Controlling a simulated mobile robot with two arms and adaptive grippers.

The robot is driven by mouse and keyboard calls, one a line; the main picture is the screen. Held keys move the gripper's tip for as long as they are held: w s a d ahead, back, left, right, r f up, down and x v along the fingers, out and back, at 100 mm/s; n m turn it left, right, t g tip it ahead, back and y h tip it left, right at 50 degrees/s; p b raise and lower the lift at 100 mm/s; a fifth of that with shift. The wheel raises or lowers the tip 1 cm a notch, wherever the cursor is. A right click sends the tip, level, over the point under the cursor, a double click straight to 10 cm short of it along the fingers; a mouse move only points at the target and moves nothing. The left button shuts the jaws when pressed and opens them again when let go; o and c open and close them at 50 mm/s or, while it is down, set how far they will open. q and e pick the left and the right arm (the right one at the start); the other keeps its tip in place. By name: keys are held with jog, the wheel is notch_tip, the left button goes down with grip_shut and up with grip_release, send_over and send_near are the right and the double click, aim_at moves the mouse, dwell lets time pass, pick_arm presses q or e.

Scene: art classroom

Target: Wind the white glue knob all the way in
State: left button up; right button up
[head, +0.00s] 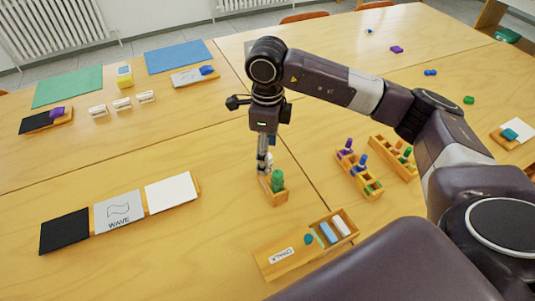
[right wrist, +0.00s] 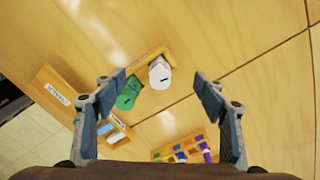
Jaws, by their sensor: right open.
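The white glue knob (right wrist: 160,73) shows in the right wrist view as a rounded white cap with a dark slot mark. My right gripper (right wrist: 160,80) is open, with one finger on each side of the knob and a gap to both. In the head view the right gripper (head: 263,165) points down over the small wooden holder (head: 278,197), and mostly hides the white glue. The green glue (head: 278,180) stands next to it in the same holder, and also shows in the right wrist view (right wrist: 127,97), near the left finger. My left gripper is not in view.
A wooden tray (head: 285,262) with chalk-like sticks lies in front of the holder. Wooden racks with coloured pieces (head: 360,177) stand to the right. Black, grey and white panels (head: 119,212) lie at left. The table between the panels and holder is clear.

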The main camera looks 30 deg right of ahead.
dwell(0.6)
jog(key=m, duration=0.5)
jog(key=m+p, duration=0.1)
jog(key=m, duration=0.5)
jog(key=shift+m, duration=0.3)
jog(key=c, duration=1.6)
jog(key=shift+o, duration=0.2)
